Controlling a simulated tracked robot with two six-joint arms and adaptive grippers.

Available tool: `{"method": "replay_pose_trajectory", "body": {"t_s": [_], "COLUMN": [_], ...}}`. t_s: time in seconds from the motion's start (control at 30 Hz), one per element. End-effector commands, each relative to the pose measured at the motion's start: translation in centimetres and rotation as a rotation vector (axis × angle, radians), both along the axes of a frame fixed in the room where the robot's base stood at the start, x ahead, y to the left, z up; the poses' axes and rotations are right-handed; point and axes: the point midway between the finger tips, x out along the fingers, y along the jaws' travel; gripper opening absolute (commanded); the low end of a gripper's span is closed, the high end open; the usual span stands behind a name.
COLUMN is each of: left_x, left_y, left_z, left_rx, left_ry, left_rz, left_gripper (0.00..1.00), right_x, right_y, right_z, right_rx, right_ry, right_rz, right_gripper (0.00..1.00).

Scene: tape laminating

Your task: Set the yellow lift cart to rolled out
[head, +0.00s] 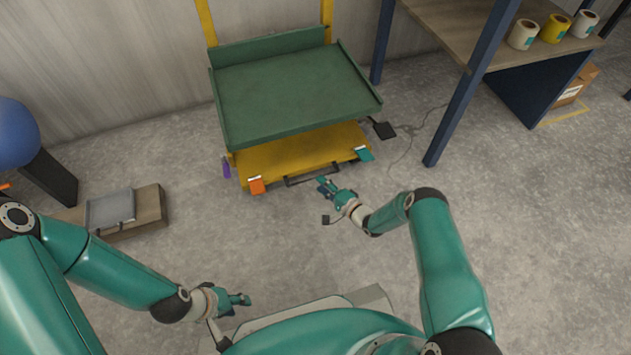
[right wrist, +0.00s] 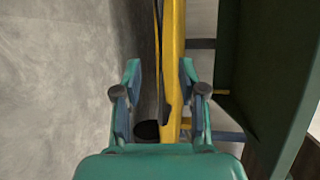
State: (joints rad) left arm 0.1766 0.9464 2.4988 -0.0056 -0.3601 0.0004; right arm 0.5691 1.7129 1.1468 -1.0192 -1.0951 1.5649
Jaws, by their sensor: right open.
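The yellow lift cart (head: 290,155) stands against the back wall, with a green tray-like platform (head: 290,92) above its yellow base. A dark handle bar (head: 312,175) runs along the base's front edge. My right gripper (head: 325,186) is just in front of that bar, near its right part; I cannot tell whether they touch. In the right wrist view its two fingers (right wrist: 161,95) are apart, with the cart's yellow edge (right wrist: 174,60) seen between them. My left gripper (head: 240,299) is low in the head view, away from the cart; its finger opening is unclear.
An orange pedal (head: 257,185) and a teal pedal (head: 364,154) sit at the base's front corners. A blue-legged table (head: 450,22) with tape rolls (head: 555,27) stands right. A low wooden box (head: 150,210) lies left. The floor before the cart is mostly clear.

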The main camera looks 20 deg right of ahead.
Motion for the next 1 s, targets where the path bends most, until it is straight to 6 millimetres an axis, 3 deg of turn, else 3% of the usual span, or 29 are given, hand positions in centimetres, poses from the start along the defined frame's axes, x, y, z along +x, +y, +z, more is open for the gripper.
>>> {"method": "replay_pose_trajectory", "body": {"t_s": [0.03, 0.3, 0.67, 0.7, 0.93, 1.0], "left_x": [0.0, 0.0, 0.0, 0.0, 0.0, 0.0], "left_y": [0.0, 0.0, 0.0, 0.0, 0.0, 0.0], "left_z": [-0.9, -2.3, -2.3, -2.3, -2.3, -2.3], "left_rx": [0.0, 0.0, 0.0, 0.0, 0.0, 0.0], "left_ry": [0.0, 0.0, 0.0, 0.0, 0.0, 0.0], "left_rz": [0.0, 0.0, 0.0, 0.0, 0.0, 0.0], "left_gripper": [0.4, 0.4, 0.4, 0.4, 0.4, 0.4], "right_x": [1.0, 3.9, 4.4, 4.4, 4.4, 4.4], "right_y": [0.5, 1.8, 2.0, 2.0, 1.9, 1.9], "right_z": [-0.6, -1.0, -0.9, -0.9, -0.9, -1.0], "right_rx": [-0.002, 0.0, 0.0, 0.0, 0.0, 0.0], "right_ry": [-0.002, 0.001, 0.001, 0.001, 0.001, 0.002], "right_rz": [0.003, 0.001, -0.001, -0.001, -0.002, -0.002], "right_gripper": [0.41, 0.41, 0.41, 0.4, 0.01, 0.0]}}
